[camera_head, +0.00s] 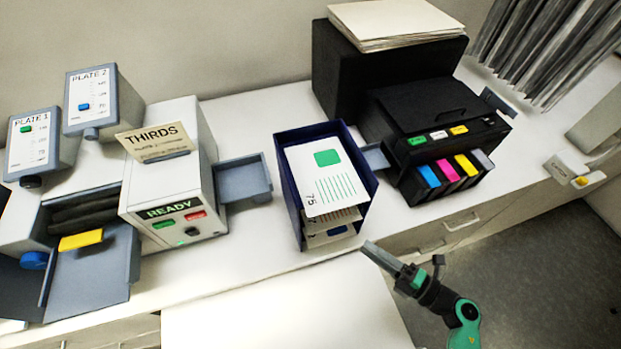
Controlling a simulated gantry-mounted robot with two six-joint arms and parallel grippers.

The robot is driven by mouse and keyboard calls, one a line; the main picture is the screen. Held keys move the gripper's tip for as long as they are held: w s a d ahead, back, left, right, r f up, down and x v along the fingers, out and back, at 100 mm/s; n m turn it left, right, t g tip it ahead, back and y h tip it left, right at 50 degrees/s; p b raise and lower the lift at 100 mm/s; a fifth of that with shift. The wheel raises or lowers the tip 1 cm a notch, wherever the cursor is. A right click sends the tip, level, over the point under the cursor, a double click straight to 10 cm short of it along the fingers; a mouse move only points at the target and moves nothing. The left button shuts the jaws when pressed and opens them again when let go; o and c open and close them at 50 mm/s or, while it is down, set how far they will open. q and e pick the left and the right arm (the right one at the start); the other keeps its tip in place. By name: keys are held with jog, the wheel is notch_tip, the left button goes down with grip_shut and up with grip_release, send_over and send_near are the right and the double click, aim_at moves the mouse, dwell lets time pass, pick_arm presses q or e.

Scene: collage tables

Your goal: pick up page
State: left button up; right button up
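A dark blue open tray (294,196) stands on the white counter in the middle. Pages lie in it; the top page (303,172) is white with a green square, thin green lines and the number 75. More printed pages (331,234) show under its near edge. My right gripper (383,259) is in front of the tray's lower right corner, apart from the pages. Its fingers show as one grey bar from the side, so I cannot tell their opening. No page shows in it. My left gripper is out of view.
A black printer (436,108) with coloured cartridges stands right of the tray, with a paper stack (395,22) on the black box behind. A grey machine marked READY (178,200) stands left, with a side tray (244,181). A white surface (285,310) in front is clear.

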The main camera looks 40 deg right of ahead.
aim_at(336, 226)
jog(key=shift+x, duration=5.6)
jog(key=shift+f, duration=0.2)
grip_shut()
